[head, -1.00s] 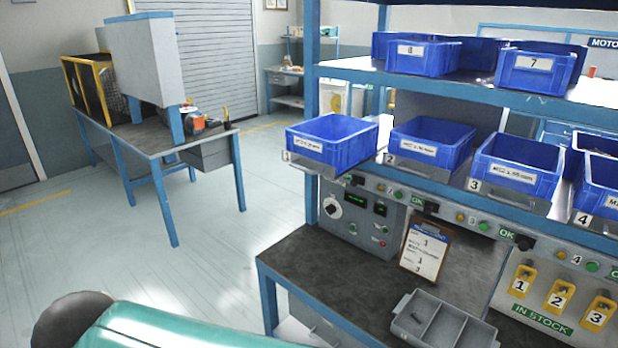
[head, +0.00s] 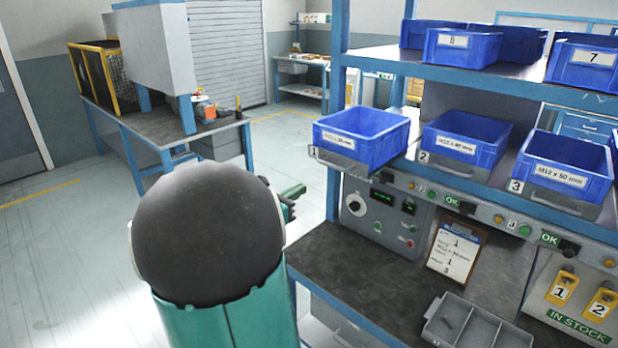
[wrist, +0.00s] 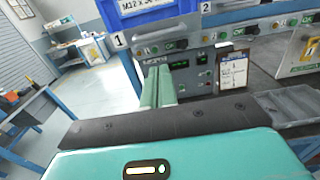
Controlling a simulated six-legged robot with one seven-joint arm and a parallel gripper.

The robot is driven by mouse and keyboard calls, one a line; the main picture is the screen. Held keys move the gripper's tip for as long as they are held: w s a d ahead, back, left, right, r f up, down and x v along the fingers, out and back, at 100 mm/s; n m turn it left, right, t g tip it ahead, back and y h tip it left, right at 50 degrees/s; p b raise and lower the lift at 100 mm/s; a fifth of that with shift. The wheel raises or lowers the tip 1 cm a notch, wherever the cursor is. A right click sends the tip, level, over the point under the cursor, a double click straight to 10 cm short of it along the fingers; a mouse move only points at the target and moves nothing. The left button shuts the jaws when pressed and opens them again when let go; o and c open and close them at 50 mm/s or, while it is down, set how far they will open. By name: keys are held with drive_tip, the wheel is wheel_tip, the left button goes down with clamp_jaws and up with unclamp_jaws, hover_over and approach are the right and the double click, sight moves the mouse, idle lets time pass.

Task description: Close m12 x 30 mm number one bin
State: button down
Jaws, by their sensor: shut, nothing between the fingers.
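The number one bin (head: 360,130) is a blue open-topped box on a grey tray (head: 338,162) marked 1, at the left end of the middle shelf. The tray stands out past the shelf front, further than tray 2. In the wrist view, the bin (wrist: 150,10), labelled M12 x 30, shows at the top, its upper part cut off. My gripper (head: 299,190) is shut and empty, left of the bin, slightly lower and apart from it. My arm hides part of it. In the wrist view, my green fingers (wrist: 158,88) are together, below the bin in the picture.
Bin 2 (head: 465,140) and bin 3 (head: 562,168) stand to the right on the same shelf. Below are a control panel (head: 378,215), a clipboard (head: 457,250) and a grey parts tray (head: 470,325) on the bench. A blue post (head: 335,100) stands behind bin 1. Floor is open at left.

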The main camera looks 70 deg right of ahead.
drive_tip(key=x, duration=1.3)
drive_tip(key=shift+s+d, duration=0.25)
drive_tip(key=x, duration=1.5)
drive_tip(key=shift+a, duration=0.1)
